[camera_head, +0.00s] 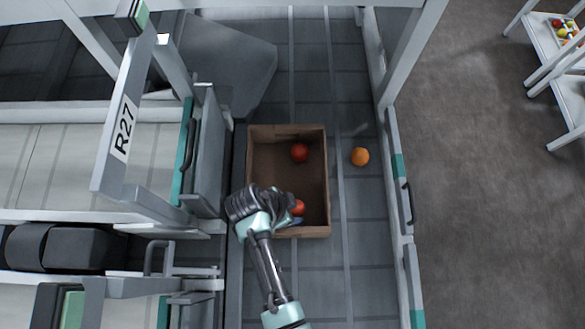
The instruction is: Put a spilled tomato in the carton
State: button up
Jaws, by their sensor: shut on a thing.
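The open brown carton (264,131) stands on the grey slatted surface in the middle of the view. A red tomato (300,152) lies inside it, near the far end. My gripper (294,217) is over the near end of the carton, shut on a second red tomato (298,208). The gripper partly hides this tomato, and its height above the carton floor cannot be told. An orange tomato (360,156) lies on the slatted surface outside the carton, to its right. My arm covers the carton's near left corner.
A side rail (395,165) with teal parts runs along the right of the slatted surface (350,270). A white rack (550,50) with produce stands at the far right.

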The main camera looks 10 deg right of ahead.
jog(key=o, duration=1)
jog(key=c, duration=0.3)
jog(key=shift+c, duration=0.2)
jog(key=shift+r, duration=0.1)
notch_tip(320, 180, up, 7)
jog(key=p, duration=0.7)
